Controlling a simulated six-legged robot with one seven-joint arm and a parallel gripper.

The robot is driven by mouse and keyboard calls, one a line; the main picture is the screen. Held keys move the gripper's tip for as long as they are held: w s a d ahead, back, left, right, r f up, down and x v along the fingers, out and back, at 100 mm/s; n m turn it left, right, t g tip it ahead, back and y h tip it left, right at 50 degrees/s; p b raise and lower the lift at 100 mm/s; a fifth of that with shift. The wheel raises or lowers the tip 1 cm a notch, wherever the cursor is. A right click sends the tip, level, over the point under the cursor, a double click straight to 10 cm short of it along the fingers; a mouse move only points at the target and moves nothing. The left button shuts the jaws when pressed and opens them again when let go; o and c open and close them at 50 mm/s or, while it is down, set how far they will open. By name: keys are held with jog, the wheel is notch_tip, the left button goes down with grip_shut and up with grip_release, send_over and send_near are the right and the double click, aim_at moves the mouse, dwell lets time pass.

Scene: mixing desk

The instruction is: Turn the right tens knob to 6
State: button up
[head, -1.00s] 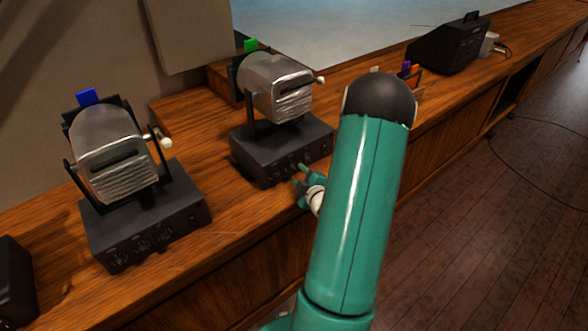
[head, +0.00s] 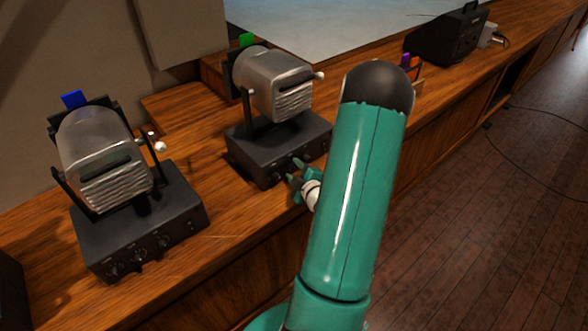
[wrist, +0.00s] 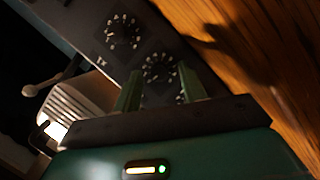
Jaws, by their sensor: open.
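The right dark control box (head: 245,160) stands on the wooden desk with a silver lamp-like drum (head: 275,85) on top. Its front knobs are small in the head view and partly behind my gripper (head: 294,172). In the wrist view, a black knob with a ring of white marks (wrist: 159,69) lies just beyond and between the green fingertips of my gripper (wrist: 158,80). Another marked knob (wrist: 123,33) is further up the panel. A third dial (wrist: 180,98) is mostly hidden by the right finger. The fingers are apart, with no visible grip. The dial numbers are too small to read.
A similar left box (head: 180,205) with a row of front knobs stands on the desk (head: 225,215). A black device (head: 445,40) and coloured items (head: 408,65) stand further along. The floor (head: 500,220) right of the desk is clear apart from a cable.

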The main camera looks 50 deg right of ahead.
jog(key=shift+s, duration=0.1)
grip_shut()
jog(key=shift+r, duration=0.1)
dwell(0.3)
jog(key=m+y, duration=0.2)
jog(key=m, duration=0.1)
jog(key=shift+d+r+m, duration=0.1)
jog(key=shift+d+m, duration=0.05)
jog(key=shift+m, duration=0.25)
jog(key=m+y, duration=0.1)
jog(key=m, duration=0.1)
jog(key=shift+d+m+y, duration=0.15)
jog(key=shift+m+y, duration=0.15)
jog(key=m, duration=0.1)
jog(key=m+y, duration=0.1)
jog(key=m, duration=0.1)
jog(key=m+t+y, duration=0.1)
jog(key=shift+d+m, duration=0.25)
jog(key=shift+m, duration=0.05)
jog(key=m+y, duration=0.1)
jog(key=m, duration=0.1)
jog(key=m+t+y, duration=0.1)
jog(key=m, duration=0.2)
jog(key=shift+d+y, duration=0.15)
jog(key=shift+y, duration=0.15)
